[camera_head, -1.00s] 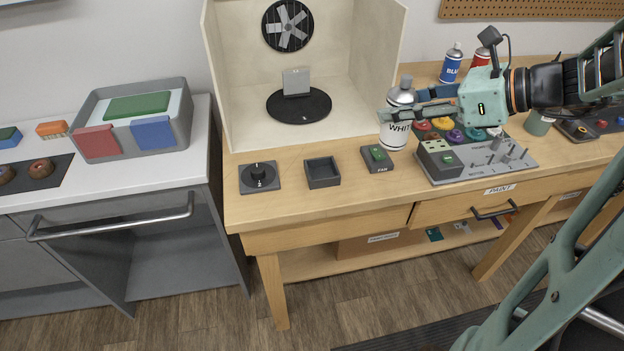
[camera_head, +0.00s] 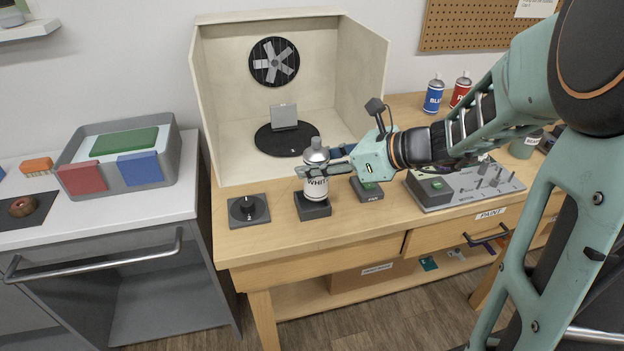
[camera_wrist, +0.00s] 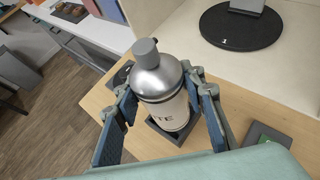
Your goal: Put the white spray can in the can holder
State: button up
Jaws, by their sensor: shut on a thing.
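The white spray can (camera_head: 317,184), with a silver top and grey cap, stands upright at the dark square can holder (camera_head: 313,210) on the wooden bench. Its lower end is at the holder's opening; whether it rests on the holder's floor is hidden. My gripper (camera_head: 322,170) reaches in from the right and is shut around the can's upper body. In the wrist view the can (camera_wrist: 165,100) is between the two fingers, with the holder's rim (camera_wrist: 186,134) showing around its base.
A dial box (camera_head: 249,209) sits left of the holder and a fan switch box (camera_head: 366,189) right of it. The spray booth with a turntable (camera_head: 287,139) stands behind. A control panel (camera_head: 465,184) and blue (camera_head: 434,95) and red (camera_head: 461,90) cans are further right.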

aim_at(312, 179)
jog(key=shift+a+f, duration=0.3)
jog(key=shift+f, duration=0.05)
jog(key=f, duration=0.2)
jog(key=shift+w+a+f+b, duration=0.1)
jog(key=shift+a+f+b, duration=0.1)
jog(key=shift+f+b, duration=0.15)
jog(key=shift+f, duration=0.3)
jog(key=shift+f+b, duration=0.25)
jog(key=shift+b, duration=0.05)
jog(key=o, duration=1.3)
